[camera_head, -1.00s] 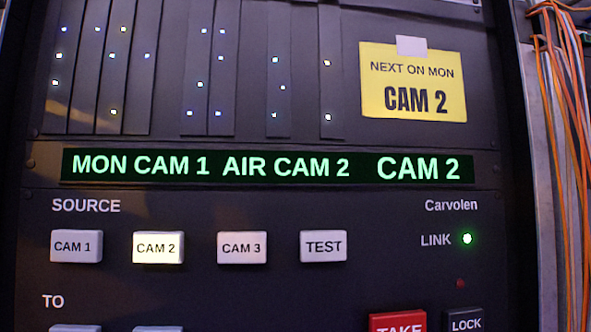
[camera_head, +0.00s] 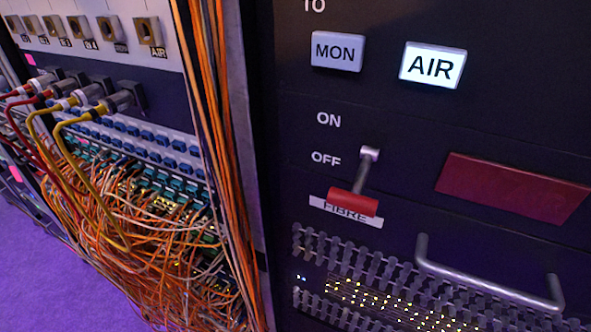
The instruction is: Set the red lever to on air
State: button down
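The lever with a red grip (camera_head: 352,203) is on the dark panel in the head view. Its metal shaft runs down and slightly left from a pivot beside the OFF label (camera_head: 326,158). The red grip hangs low, below OFF and in front of a white label (camera_head: 345,213) that reads FIBRE, partly covered. The ON label (camera_head: 328,119) is printed above OFF. No label reading "on air" shows by the lever. My gripper is not in view.
Above the lever are a MON button (camera_head: 337,51) and a lit AIR button (camera_head: 432,65). A plain red plate (camera_head: 512,187) is to the right. A metal handle (camera_head: 490,287) juts out below. Orange cables (camera_head: 215,130) and a patch bay crowd the left.

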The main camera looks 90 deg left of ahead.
aim_at(352, 201)
jog(key=u, duration=1.4)
